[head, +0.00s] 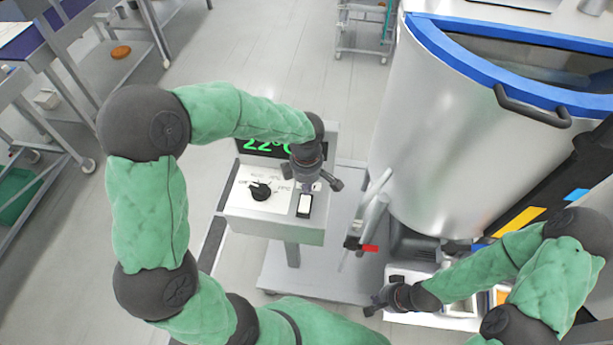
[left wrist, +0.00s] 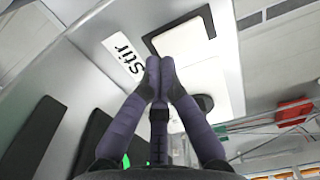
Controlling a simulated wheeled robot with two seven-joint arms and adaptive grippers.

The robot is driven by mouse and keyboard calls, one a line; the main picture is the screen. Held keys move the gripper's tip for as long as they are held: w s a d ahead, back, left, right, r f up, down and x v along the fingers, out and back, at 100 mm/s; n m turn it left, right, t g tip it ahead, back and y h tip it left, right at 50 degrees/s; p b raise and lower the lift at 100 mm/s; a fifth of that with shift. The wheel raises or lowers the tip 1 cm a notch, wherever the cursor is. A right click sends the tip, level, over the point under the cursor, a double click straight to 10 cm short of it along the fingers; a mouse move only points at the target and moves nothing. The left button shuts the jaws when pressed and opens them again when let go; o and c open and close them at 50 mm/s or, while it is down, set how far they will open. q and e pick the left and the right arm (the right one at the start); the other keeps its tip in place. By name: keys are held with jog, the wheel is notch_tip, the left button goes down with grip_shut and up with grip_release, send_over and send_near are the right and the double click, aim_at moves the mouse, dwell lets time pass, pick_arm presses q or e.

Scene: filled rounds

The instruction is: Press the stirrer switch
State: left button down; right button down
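The stirrer switch (head: 305,205) is a white rocker in a black frame at the right of the control panel (head: 245,218). In the left wrist view the switch (left wrist: 187,38) sits beside a white label reading "Stir" (left wrist: 124,58). My left gripper (head: 309,188) is just above the switch in the head view. In the left wrist view the left gripper's fingertips (left wrist: 160,66) meet with nothing between them, over the near edge of the switch. I cannot tell whether they touch it. My right gripper (head: 376,301) is low at the right, away from the panel; its fingers are too small to read.
A black knob (head: 261,191) is on the panel left of the switch, below a green display (head: 262,146) reading 22°C, partly hidden by my left arm. A large steel vessel (head: 425,130) with a blue rim stands at right. A red-handled valve (head: 369,248) lies between panel and vessel.

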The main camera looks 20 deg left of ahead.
pick_arm(q)
jog(key=shift+f, duration=1.05)
jog(key=shift+w+f+g, duration=0.15)
jog(key=shift+f+g, duration=0.15)
jog(key=shift+f, duration=0.05)
jog(key=shift+r, duration=0.2)
jog(key=shift+r+p, duration=0.45)
jog(key=shift+r, duration=0.25)
